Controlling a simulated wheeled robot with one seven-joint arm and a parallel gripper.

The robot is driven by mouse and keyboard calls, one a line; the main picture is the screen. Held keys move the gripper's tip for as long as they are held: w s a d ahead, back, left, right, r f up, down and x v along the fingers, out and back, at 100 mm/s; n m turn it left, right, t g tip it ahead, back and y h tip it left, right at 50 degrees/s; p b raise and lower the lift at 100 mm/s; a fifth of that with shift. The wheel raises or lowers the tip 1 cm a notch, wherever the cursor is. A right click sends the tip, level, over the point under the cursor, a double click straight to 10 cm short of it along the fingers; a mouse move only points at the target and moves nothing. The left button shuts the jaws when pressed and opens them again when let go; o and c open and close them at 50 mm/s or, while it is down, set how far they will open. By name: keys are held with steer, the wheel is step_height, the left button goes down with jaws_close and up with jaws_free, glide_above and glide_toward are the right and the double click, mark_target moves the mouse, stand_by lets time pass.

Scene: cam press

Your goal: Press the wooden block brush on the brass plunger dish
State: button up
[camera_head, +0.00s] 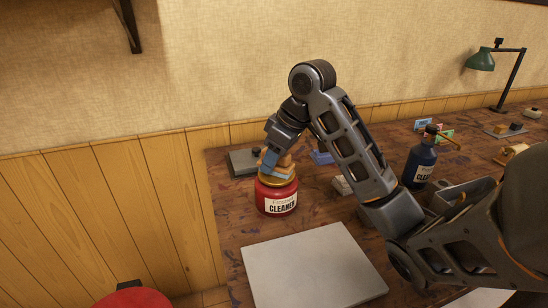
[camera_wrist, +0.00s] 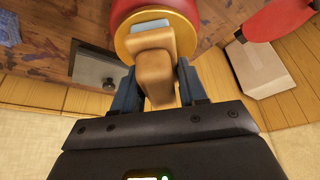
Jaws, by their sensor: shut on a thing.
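The wooden block brush (camera_head: 285,161) is between the fingers of my gripper (camera_head: 268,158), which is shut on it. In the wrist view the brush (camera_wrist: 158,50) lies between the two blue fingers of my gripper (camera_wrist: 158,88). The brush is directly over the brass plunger dish (camera_head: 264,181), which tops a red jar (camera_head: 277,200) labelled CLEANER. The dish's brass rim (camera_wrist: 124,44) shows around the brush in the wrist view. The brush appears to be at the dish, but whether it presses down is hard to tell. Its underside is hidden.
A pale grey flat panel (camera_head: 312,268) lies at the table's front. A dark grey block (camera_head: 243,161) is behind the jar. A dark bottle (camera_head: 420,165) stands to the right, beyond my arm. A green lamp (camera_head: 482,60) is at the far right. A red round thing (camera_head: 132,298) is at the lower left.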

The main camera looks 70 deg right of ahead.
mark_target(266, 149)
steer(key=shift+r+p, duration=2.55)
steer(key=shift+p, duration=0.15)
steer(key=shift+r+p, duration=0.35)
steer(key=shift+r, duration=0.6)
steer(key=shift+w+a, duration=0.1)
